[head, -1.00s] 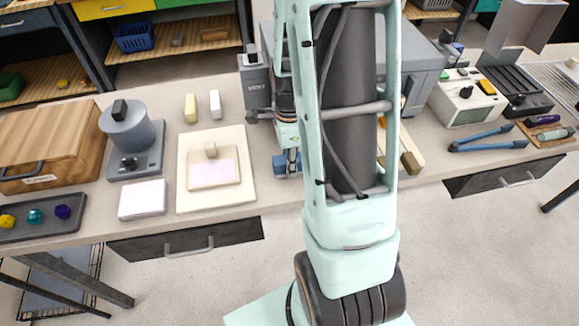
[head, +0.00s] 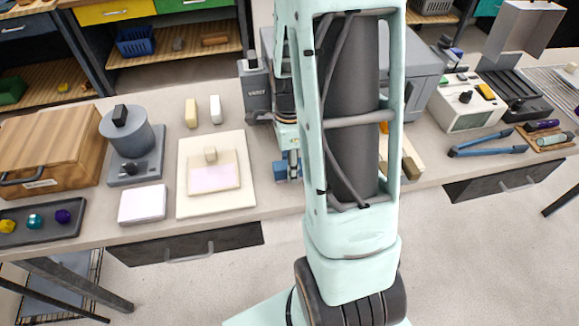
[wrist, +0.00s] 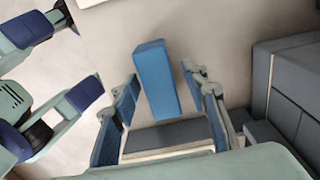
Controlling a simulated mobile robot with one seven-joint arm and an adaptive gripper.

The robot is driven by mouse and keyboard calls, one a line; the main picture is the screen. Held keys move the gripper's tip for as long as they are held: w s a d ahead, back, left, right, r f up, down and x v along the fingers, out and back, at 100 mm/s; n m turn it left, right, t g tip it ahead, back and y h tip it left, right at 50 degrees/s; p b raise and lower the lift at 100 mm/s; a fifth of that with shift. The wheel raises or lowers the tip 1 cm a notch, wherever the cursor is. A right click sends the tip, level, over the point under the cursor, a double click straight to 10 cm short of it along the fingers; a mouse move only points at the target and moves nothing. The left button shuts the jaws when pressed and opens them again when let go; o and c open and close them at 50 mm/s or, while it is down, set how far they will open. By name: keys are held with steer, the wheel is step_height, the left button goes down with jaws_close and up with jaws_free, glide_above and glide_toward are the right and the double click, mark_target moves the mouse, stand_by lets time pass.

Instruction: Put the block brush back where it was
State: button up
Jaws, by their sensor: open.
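My gripper (wrist: 159,95) is open, its blue-padded fingers spread on both sides. What looks like the block brush has a dark grey block with a pale edge (wrist: 168,137), lying between the fingers in the wrist view. A blue bar (wrist: 155,80) extends from it past the fingertips; I cannot tell whether the two are joined. I see no clear contact between the finger pads and the block. In the head view my gripper (head: 287,170) is low over the front of the bench, right of the cream board. My arm hides the area behind it, and the brush is not clear there.
The cream board (head: 242,200) with a small block stands left of my gripper. A grey device (head: 255,90) stands close behind it. Blue pliers-like tool (head: 488,145) and a cream box (head: 462,118) lie right. Dark grey boxes (wrist: 290,95) stand close right in the wrist view.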

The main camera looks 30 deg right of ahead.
step_height(320, 180, up, 11)
steer(key=shift+p, duration=0.3)
stand_by(0.4)
